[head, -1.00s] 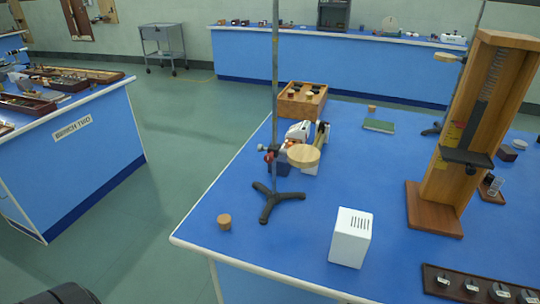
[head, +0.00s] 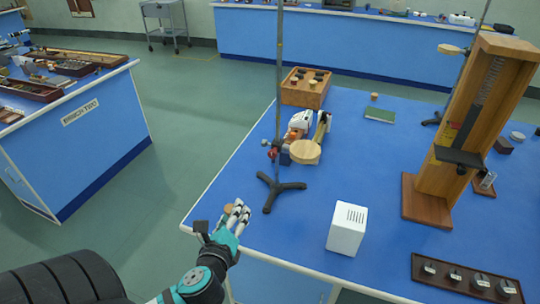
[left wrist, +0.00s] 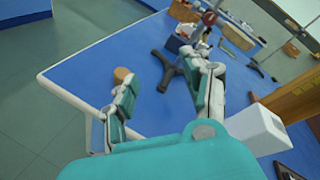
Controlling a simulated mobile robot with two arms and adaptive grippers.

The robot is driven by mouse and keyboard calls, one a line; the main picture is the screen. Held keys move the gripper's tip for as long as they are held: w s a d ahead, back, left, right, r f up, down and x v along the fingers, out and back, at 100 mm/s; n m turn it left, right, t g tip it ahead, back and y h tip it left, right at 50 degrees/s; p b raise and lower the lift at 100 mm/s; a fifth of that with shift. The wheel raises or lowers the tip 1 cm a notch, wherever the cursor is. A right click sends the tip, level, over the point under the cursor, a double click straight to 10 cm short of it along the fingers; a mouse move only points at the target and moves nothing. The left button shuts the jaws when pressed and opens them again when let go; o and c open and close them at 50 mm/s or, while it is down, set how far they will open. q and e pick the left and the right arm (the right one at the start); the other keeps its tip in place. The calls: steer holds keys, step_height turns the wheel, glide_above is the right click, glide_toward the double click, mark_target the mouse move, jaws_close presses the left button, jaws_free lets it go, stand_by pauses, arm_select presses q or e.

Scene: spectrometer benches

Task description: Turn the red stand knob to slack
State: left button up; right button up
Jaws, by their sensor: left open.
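The stand (head: 279,110) is a thin grey rod on a dark three-footed base (head: 273,187), upright near the blue bench's left edge. Its small red knob (head: 271,154) sits on the clamp low on the rod, left of a round wooden disc (head: 305,152). The red knob also shows at the top of the left wrist view (left wrist: 209,17). My left gripper (head: 237,212) is open and empty over the bench's near left corner, short of the stand base and apart from the knob. My right gripper is not in view.
A cork (left wrist: 122,73) stands near the bench corner, beside my left fingers. A white slotted box (head: 347,229) stands right of the stand. Behind the clamp are a white device (head: 300,121) and a wooden box (head: 304,94). A tall wooden stand (head: 460,150) is at right.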

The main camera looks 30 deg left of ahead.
arm_select(q)
steer(key=w+d+r+m+t+h, duration=0.2)
steer(key=w+r+m+t+h, duration=0.15)
steer(key=m, duration=0.75)
steer(key=p, duration=0.4)
glide_toward(272, 155)
steer(key=shift+t+y, duration=0.25)
steer(key=shift+y, duration=0.2)
steer(key=x, duration=0.8)
steer(key=shift+w+d+f, duration=0.1)
steer(key=shift+w+f, duration=0.2)
steer(key=shift+w, duration=0.1)
steer(key=shift+b, duration=0.3)
jaws_close()
